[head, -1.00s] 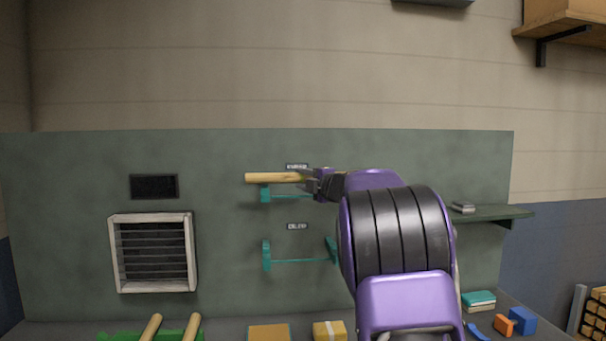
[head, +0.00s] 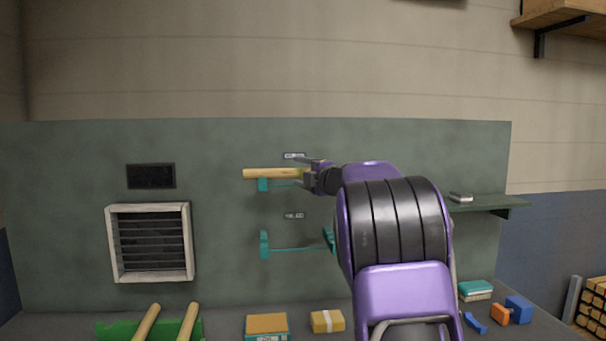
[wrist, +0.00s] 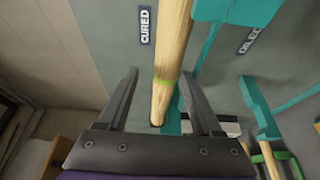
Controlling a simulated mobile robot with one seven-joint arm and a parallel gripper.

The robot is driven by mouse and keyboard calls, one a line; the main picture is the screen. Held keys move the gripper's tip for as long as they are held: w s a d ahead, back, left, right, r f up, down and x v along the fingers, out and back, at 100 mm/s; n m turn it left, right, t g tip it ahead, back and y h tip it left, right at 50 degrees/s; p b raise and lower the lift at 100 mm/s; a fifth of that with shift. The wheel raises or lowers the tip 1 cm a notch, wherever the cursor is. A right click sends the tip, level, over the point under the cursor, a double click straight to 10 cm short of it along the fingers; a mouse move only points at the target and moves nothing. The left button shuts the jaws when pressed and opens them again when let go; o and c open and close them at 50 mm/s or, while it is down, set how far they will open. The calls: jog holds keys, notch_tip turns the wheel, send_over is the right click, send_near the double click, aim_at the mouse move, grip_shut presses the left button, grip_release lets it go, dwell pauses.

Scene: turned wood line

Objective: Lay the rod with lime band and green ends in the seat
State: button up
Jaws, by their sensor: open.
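The pale wooden rod (head: 268,173) lies level along the upper teal bracket (head: 263,184) on the green panel, under the sign reading CURED (wrist: 146,25). My gripper (head: 303,170) is at the rod's right part. My gripper hides the upper bracket's right part in the head view.
An empty lower teal bracket (head: 264,245) is below, under a second sign. A white-framed vent (head: 150,243) is at left. Two more rods (head: 146,322) lean on a green holder (head: 112,331). Boxes (head: 328,321) stand on the bench; a shelf (head: 485,204) is at right.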

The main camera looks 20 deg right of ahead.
jog(key=s+d+b, duration=0.2)
jog(key=s+d, duration=0.1)
jog(key=s, duration=1.4)
jog(key=shift+d, duration=0.15)
